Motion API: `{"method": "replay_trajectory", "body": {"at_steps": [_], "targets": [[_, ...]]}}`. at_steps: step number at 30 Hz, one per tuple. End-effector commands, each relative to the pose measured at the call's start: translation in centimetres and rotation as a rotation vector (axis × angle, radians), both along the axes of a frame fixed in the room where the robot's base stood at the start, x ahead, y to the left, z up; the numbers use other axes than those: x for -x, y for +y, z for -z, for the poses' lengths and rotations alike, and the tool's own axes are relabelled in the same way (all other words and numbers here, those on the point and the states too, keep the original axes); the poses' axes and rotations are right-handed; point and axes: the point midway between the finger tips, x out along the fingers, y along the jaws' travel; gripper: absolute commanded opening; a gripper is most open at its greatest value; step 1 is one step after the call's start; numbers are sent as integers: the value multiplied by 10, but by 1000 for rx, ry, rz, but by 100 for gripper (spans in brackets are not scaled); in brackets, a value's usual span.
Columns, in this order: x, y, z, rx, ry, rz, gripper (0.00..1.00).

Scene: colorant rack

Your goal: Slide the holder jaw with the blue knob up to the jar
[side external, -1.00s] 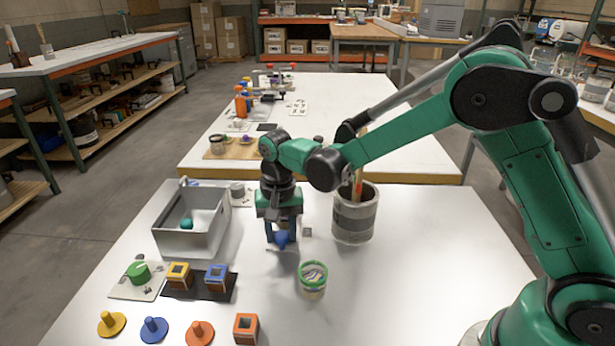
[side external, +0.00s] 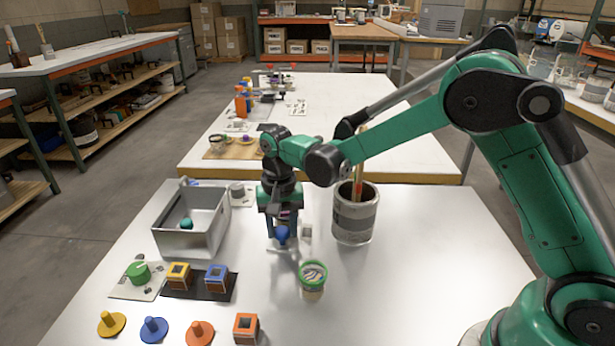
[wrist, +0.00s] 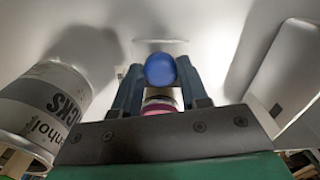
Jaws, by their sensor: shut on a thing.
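The blue knob (side external: 281,234) is between the fingertips of my gripper (side external: 282,238), which is shut on it low over the white table. In the wrist view the round blue knob (wrist: 160,70) fills the gap between my two dark fingers (wrist: 158,84). The jaw under the knob is mostly hidden; a pale edge shows beyond it. A jar with a pink and white band (wrist: 158,104) is partly visible just on the near side of the knob in the wrist view. Whether jaw and jar touch cannot be told.
A large grey can (side external: 355,215) with sticks stands close right of my gripper. A metal bin (side external: 190,238) stands to the left. A green-rimmed cup (side external: 313,278) is in front. Colored blocks (side external: 216,276) and pegs are at front left.

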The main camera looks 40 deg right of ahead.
Motion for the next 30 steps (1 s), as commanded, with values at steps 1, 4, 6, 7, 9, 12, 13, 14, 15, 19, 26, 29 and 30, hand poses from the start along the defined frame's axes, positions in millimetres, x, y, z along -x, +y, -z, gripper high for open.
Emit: {"method": "replay_trajectory", "body": {"at_steps": [1, 4, 6, 7, 9, 12, 13, 14, 15, 19, 26, 29, 30], "targets": [[-4, -5, 0, 1, 1, 4, 0], [-6, -6, -1, 1, 1, 1, 0], [-6, -6, -1, 1, 1, 1, 0], [-6, -6, -1, 1, 0, 1, 0], [-6, -6, -1, 1, 0, 1, 41], [-6, -6, 0, 1, 0, 1, 70], [-6, -6, 0, 1, 0, 1, 70], [-5, -6, 0, 1, 0, 1, 70], [-6, -6, 0, 1, 0, 1, 70], [-6, -6, 0, 1, -1, 1, 70], [-6, -6, -18, 1, -1, 1, 70], [-5, -6, -34, 1, -1, 1, 70], [-6, -6, -39, 1, -1, 1, 70]]}}
